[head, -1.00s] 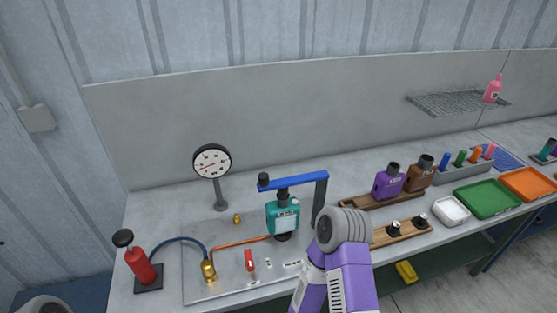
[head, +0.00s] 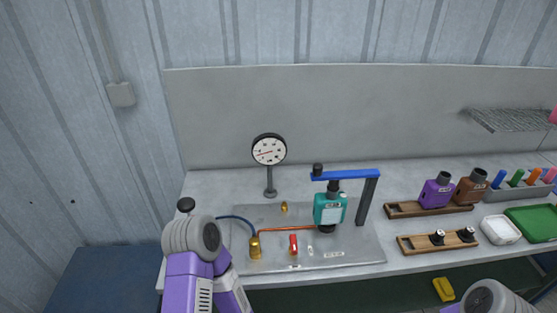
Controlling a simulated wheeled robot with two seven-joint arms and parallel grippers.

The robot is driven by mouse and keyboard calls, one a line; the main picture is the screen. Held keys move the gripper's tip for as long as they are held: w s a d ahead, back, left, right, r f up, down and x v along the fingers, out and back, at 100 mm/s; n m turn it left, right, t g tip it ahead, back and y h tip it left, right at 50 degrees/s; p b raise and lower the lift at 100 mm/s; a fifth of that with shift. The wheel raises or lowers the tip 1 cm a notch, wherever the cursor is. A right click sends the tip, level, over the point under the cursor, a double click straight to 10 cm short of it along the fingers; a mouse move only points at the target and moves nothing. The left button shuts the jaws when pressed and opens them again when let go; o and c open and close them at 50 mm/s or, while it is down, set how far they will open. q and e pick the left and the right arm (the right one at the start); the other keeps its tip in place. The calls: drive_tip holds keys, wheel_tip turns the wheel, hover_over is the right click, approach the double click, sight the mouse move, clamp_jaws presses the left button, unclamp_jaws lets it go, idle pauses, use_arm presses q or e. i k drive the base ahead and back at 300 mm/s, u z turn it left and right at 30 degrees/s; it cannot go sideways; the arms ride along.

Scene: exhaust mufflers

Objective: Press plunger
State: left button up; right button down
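The pump's black plunger knob (head: 185,205) shows at the left end of the bench, just above my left arm, and looks raised. The red pump body below it is hidden behind my purple and grey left arm. My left gripper is hidden behind that arm, so I cannot tell whether it touches the knob. My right arm shows only at the bottom right edge; its gripper is out of view. A blue hose (head: 236,219) runs from behind my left arm to a brass fitting (head: 255,246). A dial gauge (head: 269,150) stands behind, its red needle pointing left.
A teal muffler (head: 329,209) sits under a blue clamp arm (head: 346,175) on the metal plate (head: 350,252). A red-handled valve (head: 293,245) is in front. Purple and brown mufflers (head: 437,191) (head: 471,187) and trays stand right. A wall backs the bench.

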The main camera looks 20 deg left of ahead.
sight(186, 204)
drive_tip(key=z, duration=0.05)
drive_tip(key=k, duration=0.5)
drive_tip(key=u, duration=0.95)
drive_tip(key=i, duration=0.9)
drive_tip(key=k, duration=0.4)
drive_tip(key=u, duration=0.75)
drive_tip(key=i, duration=0.2)
drive_tip(key=z, duration=0.4)
